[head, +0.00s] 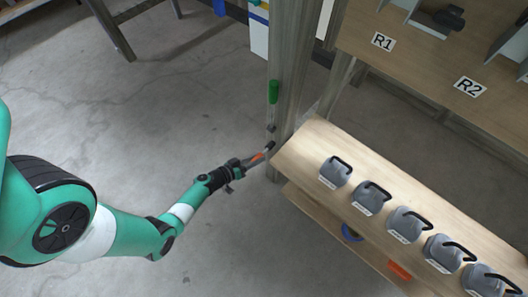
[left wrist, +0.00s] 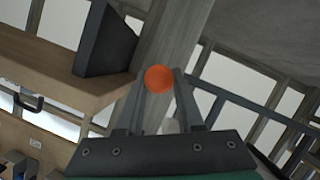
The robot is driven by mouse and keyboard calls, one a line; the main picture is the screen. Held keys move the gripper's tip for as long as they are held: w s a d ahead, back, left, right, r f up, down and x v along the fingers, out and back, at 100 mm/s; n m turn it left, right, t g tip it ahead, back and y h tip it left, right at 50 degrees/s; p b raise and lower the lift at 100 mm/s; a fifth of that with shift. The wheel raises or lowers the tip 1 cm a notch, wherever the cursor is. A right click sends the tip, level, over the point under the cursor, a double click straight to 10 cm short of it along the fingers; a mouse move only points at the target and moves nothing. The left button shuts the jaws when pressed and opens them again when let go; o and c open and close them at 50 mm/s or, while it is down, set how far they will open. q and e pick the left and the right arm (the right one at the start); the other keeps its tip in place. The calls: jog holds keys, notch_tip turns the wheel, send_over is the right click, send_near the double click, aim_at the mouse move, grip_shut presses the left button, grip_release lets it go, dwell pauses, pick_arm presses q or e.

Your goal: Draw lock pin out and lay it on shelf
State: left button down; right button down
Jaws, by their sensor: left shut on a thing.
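My left gripper (head: 264,151) is beside the wooden post (head: 291,60), near the left corner of the wooden shelf (head: 315,143). It is shut on an orange-ended piece, seemingly the lock pin (head: 257,157). In the left wrist view the round orange end of the lock pin (left wrist: 158,78) shows between the two fingertips, with the post behind it. I cannot tell whether the pin is still in the post, as its far end is hidden. My right gripper is not in view.
Several grey weights with black handles (head: 371,196) stand in a row on the shelf. A green handle (head: 273,92) hangs by the post above my gripper. A blue ring (head: 351,233) and an orange item (head: 399,269) are on the lower board. The shelf's left end is bare.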

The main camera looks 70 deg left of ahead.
pick_arm(q)
jog(key=shift+s+d, duration=0.3)
jog(key=shift+s, duration=0.35)
jog(key=shift+s+d, duration=0.3)
jog(key=shift+s, duration=0.35)
